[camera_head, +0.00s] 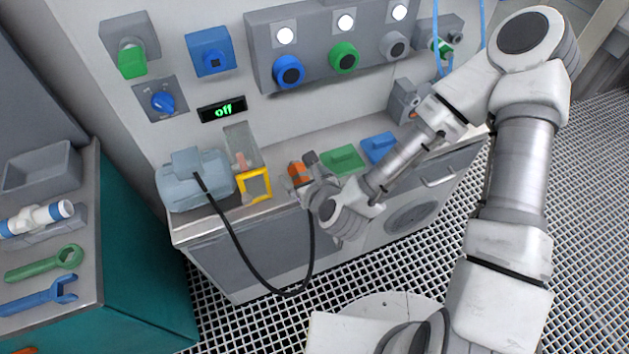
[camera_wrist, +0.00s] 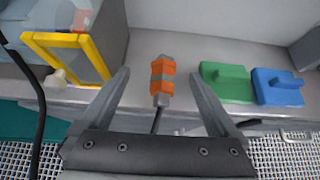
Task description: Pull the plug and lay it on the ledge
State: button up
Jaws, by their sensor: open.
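The orange plug (camera_head: 298,174) with grey ends lies on the grey ledge (camera_head: 283,157), apart from the wall sockets. It also shows in the wrist view (camera_wrist: 162,76), lengthwise between the finger lines. A black cable (camera_head: 243,262) loops from the blue-grey machine (camera_head: 190,185) down past the ledge front and up towards the plug. My gripper (camera_wrist: 159,74) is open and empty, its fingers spread to either side of the plug in the wrist view. In the head view my wrist partly hides the plug's right side. I cannot tell how far the fingers are above the ledge.
A yellow-framed clear box (camera_head: 255,186) stands left of the plug. A green block (camera_head: 342,160) and a blue block (camera_head: 379,147) lie to its right. The wall has several knobs and a display (camera_head: 222,110) reading "off". A teal cabinet with wrenches (camera_head: 45,262) stands left.

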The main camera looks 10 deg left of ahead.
jog(key=p+v, duration=0.9)
jog(key=p, duration=0.5)
dwell(0.7)
